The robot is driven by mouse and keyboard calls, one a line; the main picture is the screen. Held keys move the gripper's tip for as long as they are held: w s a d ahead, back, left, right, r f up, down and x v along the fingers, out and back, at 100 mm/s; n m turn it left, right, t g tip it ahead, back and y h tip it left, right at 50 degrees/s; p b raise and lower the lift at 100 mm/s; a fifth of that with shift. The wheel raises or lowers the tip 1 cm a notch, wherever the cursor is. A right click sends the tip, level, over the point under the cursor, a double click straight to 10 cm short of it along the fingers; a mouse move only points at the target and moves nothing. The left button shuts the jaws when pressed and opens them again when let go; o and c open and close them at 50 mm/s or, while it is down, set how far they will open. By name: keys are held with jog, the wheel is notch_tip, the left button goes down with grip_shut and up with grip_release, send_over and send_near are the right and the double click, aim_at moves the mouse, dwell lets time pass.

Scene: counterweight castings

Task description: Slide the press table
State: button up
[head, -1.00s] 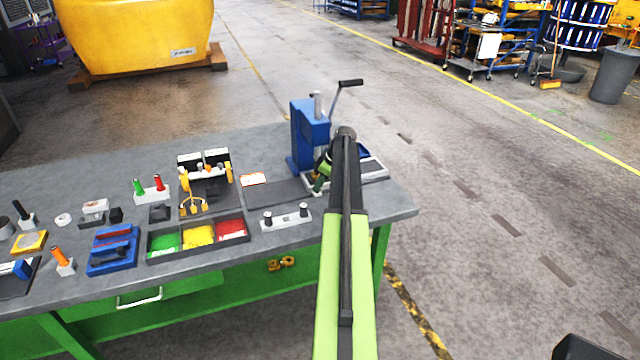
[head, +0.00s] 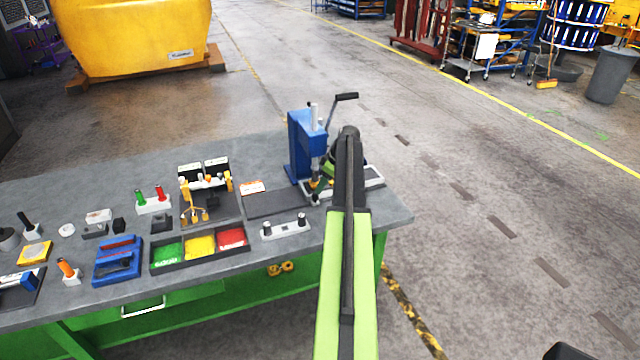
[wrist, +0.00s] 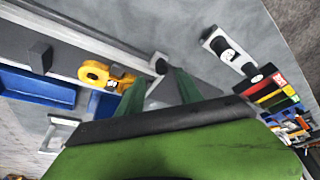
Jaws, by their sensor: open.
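The blue press (head: 303,150) with its black-gripped lever stands at the right end of the grey bench. Its pale grey press table (head: 374,182) shows low at its right side, partly hidden by my arm. In the wrist view a long grey rail (wrist: 100,32), apparently part of the press table, runs to a dark round knob (wrist: 159,63). My gripper (head: 317,190) is low at the front of the press. In the wrist view my gripper (wrist: 160,74) has its green fingers apart, with the knob at or just beyond their tips; contact cannot be told.
A white block with two black knobs (head: 286,229) stands in front, near the bench edge. A tray of green, yellow and red bins (head: 200,246) is further left. A dark flat plate (head: 277,203) lies left of the press. Open floor lies right of the bench.

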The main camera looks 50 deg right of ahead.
jog(key=p+v, duration=0.9)
jog(key=v, duration=0.2)
jog(key=shift+s+r, duration=0.25)
jog(key=shift+r, duration=0.05)
